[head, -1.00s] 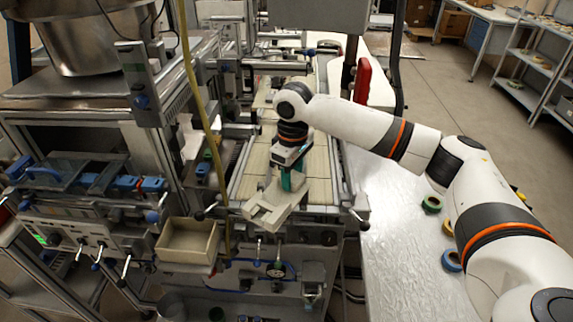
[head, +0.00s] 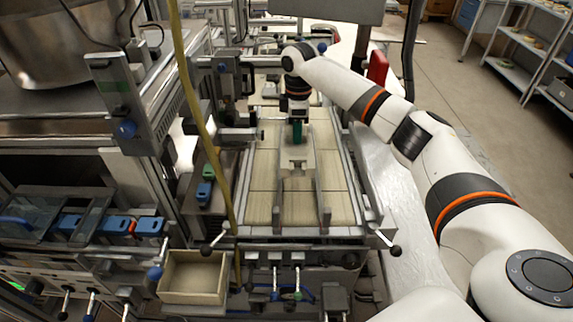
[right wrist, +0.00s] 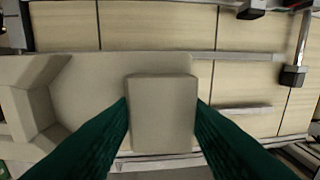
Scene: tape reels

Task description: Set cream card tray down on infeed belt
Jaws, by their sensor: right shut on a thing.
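The cream card tray (head: 297,167) is over the infeed belt (head: 262,185), level and near the guide rails. My right gripper (head: 297,136) points down from above. In the right wrist view its green fingers (right wrist: 162,120) are shut on the raised cream block of the tray, whose flat body (right wrist: 90,85) reaches to the left. The belt's pale slats (right wrist: 150,25) show beside it. I cannot tell whether the tray touches the belt. My left gripper is not in view.
Metal guide rails (head: 322,195) run along the belt. An open cream box (head: 193,277) stands at the front left. Black-knobbed levers (head: 391,245) stick out at the belt's front end. A yellow hose (head: 190,95) hangs to the left.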

